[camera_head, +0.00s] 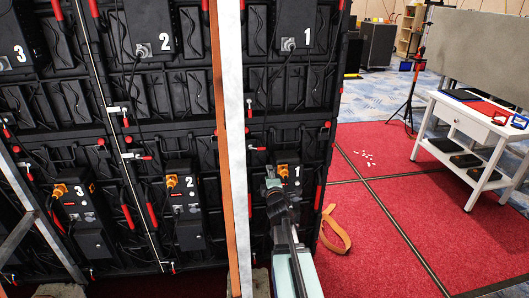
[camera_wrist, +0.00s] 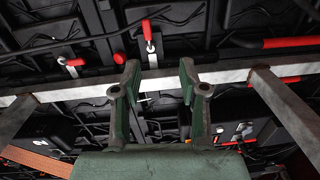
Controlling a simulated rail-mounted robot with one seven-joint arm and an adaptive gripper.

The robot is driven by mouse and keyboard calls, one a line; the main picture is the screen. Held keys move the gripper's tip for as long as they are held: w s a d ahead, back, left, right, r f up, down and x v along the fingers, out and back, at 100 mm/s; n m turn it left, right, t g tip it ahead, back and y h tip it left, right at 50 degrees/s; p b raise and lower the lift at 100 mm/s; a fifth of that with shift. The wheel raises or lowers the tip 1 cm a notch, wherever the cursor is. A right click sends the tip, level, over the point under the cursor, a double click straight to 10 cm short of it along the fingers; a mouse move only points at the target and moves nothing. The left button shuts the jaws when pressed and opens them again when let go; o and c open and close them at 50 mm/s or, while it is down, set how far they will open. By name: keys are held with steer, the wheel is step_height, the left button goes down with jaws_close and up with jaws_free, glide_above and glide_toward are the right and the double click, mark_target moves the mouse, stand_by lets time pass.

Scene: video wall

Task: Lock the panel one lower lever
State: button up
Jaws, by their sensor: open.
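The lower black panel one box (camera_head: 290,178), marked 1, hangs on the back of the video wall in the head view. Beyond the fingertips, a red-tipped metal lever (camera_wrist: 148,32) points up, slightly left of the gap. Another red-ended lever (camera_wrist: 74,62) lies to the left. I cannot tell which is panel one's lower lever.
A grey metal beam (camera_wrist: 60,90) crosses behind the fingers in the wrist view. A tall grey post (camera_head: 233,150) stands left of my arm. Red handles (camera_wrist: 275,42) sit to the right. A white table (camera_head: 470,120) stands far right; red carpet (camera_head: 400,220) between is mostly clear.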

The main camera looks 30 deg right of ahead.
mark_target(262, 149)
steer(key=shift+n+t, duration=0.3)
steer(key=shift+n, duration=0.1)
steer(key=p+x, duration=0.1)
steer(key=x, duration=0.5)
steer(key=r+p+x, duration=0.1)
steer(key=x, duration=0.4)
steer(key=p+x, duration=0.1)
steer(key=x, duration=0.5)
steer(key=shift+w+r, duration=0.3)
steer(key=shift+r, duration=0.05)
jaws_close()
